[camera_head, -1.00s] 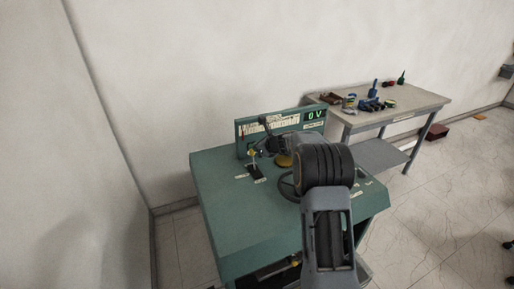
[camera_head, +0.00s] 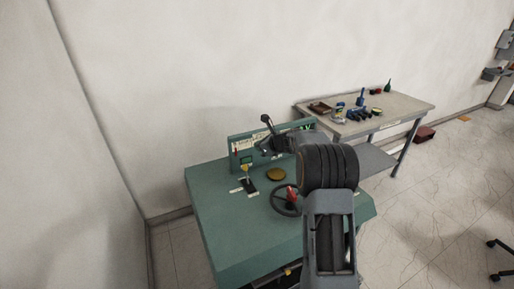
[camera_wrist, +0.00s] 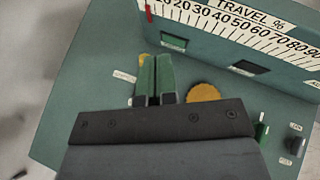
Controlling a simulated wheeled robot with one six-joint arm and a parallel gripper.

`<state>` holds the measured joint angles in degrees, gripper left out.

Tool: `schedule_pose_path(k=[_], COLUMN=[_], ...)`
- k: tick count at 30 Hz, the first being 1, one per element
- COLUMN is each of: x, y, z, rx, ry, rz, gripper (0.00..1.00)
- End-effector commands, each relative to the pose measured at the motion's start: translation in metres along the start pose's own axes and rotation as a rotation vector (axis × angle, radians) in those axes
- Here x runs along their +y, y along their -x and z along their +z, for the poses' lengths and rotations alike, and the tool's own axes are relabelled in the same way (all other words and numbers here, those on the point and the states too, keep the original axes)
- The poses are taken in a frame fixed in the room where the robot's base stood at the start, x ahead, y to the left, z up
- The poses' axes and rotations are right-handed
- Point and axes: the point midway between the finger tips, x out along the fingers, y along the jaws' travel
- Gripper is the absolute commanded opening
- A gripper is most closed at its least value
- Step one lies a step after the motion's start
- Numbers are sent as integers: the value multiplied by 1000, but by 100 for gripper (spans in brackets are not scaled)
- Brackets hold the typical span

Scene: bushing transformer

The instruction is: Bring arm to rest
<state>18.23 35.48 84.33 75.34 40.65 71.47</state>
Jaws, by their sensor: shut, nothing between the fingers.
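My gripper (camera_wrist: 155,62) shows in the wrist view as two green fingers side by side, shut with nothing between them. It is above the green console (camera_wrist: 80,75), in front of the travel scale (camera_wrist: 245,35). In the head view my arm extends over the console (camera_head: 225,225), with its dark wrist end near the upright panel (camera_head: 243,147); the fingertips are hard to make out there. A yellow-tipped lever (camera_head: 245,168) stands on a black plate on the console. Its yellow tip appears partly hidden behind the fingers in the wrist view.
A yellow disc (camera_head: 276,174) and a dark handwheel (camera_head: 283,201) with a red part are on the console. A workbench (camera_head: 405,105) with tools and bottles stands at the right against the wall. Floor is open on the right, with a red box (camera_head: 425,134).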

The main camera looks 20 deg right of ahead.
Motion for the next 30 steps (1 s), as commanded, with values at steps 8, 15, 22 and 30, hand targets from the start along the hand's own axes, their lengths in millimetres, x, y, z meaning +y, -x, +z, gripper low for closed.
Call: schedule_pose_path(k=[8, 15, 22, 30], x=[1, 1, 32, 123], y=[-1, -1, 0, 71], z=[0, 0, -45, -76], rx=[0, 0, 116, 249], ry=[1, 42, 419, 1175], rz=[3, 3, 135, 486], gripper=[0, 0, 0, 0])
